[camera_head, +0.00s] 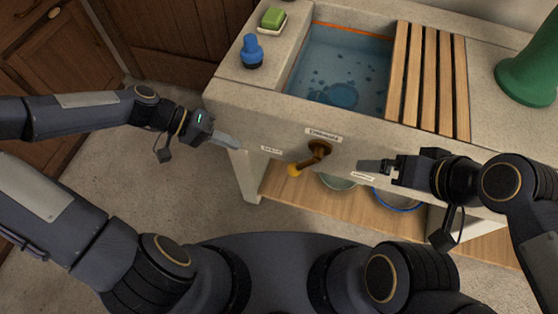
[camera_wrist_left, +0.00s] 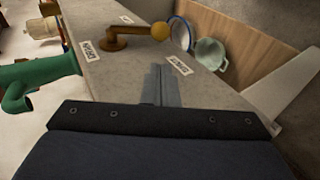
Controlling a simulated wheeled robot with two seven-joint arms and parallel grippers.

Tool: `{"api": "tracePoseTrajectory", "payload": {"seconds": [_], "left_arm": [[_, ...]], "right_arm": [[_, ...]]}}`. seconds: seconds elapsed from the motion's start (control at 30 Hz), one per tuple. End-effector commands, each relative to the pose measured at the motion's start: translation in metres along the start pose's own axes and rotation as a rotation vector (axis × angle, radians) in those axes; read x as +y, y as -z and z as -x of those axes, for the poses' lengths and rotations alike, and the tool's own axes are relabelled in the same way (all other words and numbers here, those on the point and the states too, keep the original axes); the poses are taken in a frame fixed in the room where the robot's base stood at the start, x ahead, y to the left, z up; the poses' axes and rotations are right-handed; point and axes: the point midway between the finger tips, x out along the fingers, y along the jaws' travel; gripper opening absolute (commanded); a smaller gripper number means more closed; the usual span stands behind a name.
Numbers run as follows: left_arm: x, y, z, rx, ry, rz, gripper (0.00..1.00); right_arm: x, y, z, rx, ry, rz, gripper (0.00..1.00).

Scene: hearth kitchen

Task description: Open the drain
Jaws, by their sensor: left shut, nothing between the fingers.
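The basin (camera_head: 300,68) holds blue water with a round dark-blue shape at its bottom. On its front face is a brown lever (camera_head: 318,150) ending in a yellow-orange knob (camera_head: 293,170), pointing down and left. Small white labels (camera_head: 323,135) surround it; I cannot read them surely. The lever also shows in the left wrist view (camera_wrist_left: 128,32). My left gripper (camera_head: 232,142) is shut and empty, left of the lever and apart from it. Its closed fingertips show in the wrist view (camera_wrist_left: 161,72). My right gripper (camera_head: 368,166) is right of the lever; its jaw opening is unclear.
A slatted wooden rack (camera_head: 427,80) covers the basin's right side. A blue bottle (camera_head: 251,52) and a green soap block (camera_head: 273,18) stand left of it. A green vessel (camera_head: 530,72) stands at the right. Bowls (camera_head: 398,202) sit on the lower shelf (camera_head: 290,188).

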Motion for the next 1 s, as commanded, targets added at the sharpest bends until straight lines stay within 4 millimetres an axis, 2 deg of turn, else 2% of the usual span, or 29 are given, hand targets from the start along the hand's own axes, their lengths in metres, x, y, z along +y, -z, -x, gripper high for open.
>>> {"api": "tracePoseTrajectory", "payload": {"seconds": [0.13, 0.27, 0.7, 0.9, 1.0], "left_arm": [[0.000, -0.001, -0.004, -0.003, -0.001, 0.000, 0.00], [-0.001, -0.001, -0.019, -0.005, -0.002, 0.000, 0.00], [-0.001, -0.002, -0.109, -0.007, -0.002, 0.000, 0.00], [0.000, -0.001, -0.134, -0.005, -0.001, 0.001, 0.00], [0.000, -0.001, -0.139, -0.002, 0.001, 0.001, 0.00]], "right_arm": [[0.000, 0.000, -0.001, 0.000, 0.000, 0.000, 1.00], [0.002, -0.002, -0.004, 0.000, 0.000, 0.000, 1.00], [0.007, -0.008, -0.016, 0.000, 0.000, 0.000, 1.00], [0.009, -0.009, -0.019, 0.000, 0.000, 0.000, 1.00], [0.009, -0.010, -0.019, 0.000, 0.000, 0.000, 1.00]]}}
